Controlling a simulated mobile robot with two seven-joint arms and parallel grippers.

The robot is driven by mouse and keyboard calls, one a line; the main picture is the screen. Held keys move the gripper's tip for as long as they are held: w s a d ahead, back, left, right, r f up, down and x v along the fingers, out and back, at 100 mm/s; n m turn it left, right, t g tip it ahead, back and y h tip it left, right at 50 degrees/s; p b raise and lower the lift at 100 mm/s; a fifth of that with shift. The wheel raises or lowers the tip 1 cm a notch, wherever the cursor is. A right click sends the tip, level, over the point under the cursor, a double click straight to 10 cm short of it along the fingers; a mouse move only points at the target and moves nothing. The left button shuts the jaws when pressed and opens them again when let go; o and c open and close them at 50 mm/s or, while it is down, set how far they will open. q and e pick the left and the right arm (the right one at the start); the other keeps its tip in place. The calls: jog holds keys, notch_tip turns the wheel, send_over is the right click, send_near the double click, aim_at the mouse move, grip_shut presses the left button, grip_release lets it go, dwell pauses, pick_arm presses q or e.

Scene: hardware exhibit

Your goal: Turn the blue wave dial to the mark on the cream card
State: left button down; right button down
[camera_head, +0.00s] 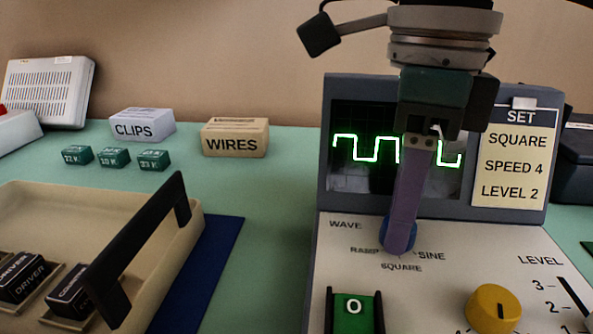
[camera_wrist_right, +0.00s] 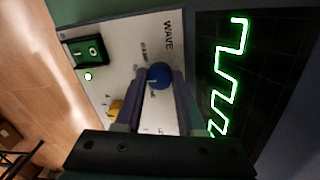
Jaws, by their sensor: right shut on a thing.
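The blue wave dial (camera_head: 384,233) sits on the sloped panel under the word WAVE, with RAMP, SQUARE and SINE around it. My right gripper (camera_head: 399,246) reaches down from above and is shut on the dial, hiding most of it. In the right wrist view the dial (camera_wrist_right: 159,75) shows between the two fingertips. I cannot make out where its pointer stands. The cream card (camera_head: 514,158) at the right of the screen reads SET, SQUARE, SPEED 4, LEVEL 2. The screen (camera_head: 368,178) shows a green square wave, partly behind my gripper. My left gripper is not in view.
A yellow knob (camera_head: 494,308) and a LEVEL scale are at the panel's right. A green switch (camera_head: 354,311) marked 0 is at the front. A cream tray (camera_head: 60,200) with a black handle stands left. CLIPS (camera_head: 142,125) and WIRES (camera_head: 235,138) boxes stand behind.

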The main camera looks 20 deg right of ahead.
dwell(0.5)
jog(key=c, duration=0.5)
grip_release()
